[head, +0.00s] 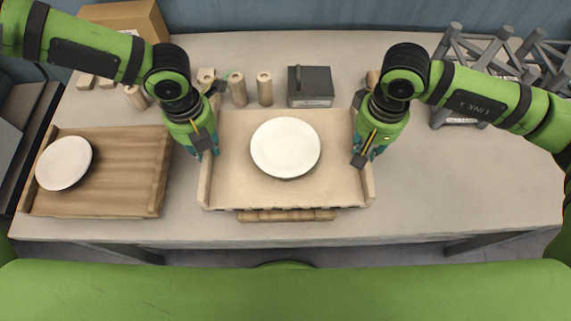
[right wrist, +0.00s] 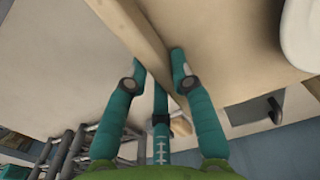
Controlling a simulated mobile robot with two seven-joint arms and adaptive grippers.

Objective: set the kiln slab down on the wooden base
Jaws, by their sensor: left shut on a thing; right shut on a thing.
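The kiln slab (head: 235,185) is a pale tan board with raised side walls, in the middle of the head view. A white plate (head: 285,147) lies on it. My left gripper (head: 205,146) is shut on its left wall, and my right gripper (head: 366,152) is shut on its right wall. In the right wrist view my right gripper's fingers (right wrist: 157,60) straddle the slab's wall (right wrist: 138,30). A strip of darker wood, seemingly the wooden base (head: 287,215), shows below the slab's front edge; the rest is hidden. I cannot tell whether slab and base touch.
A brown wooden tray (head: 120,160) with another white plate (head: 64,163) stands at the left. Small wooden posts (head: 265,88) and a dark grey box (head: 310,86) stand behind the slab. A grey rack (head: 505,55) is at the back right. The table right of the slab is clear.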

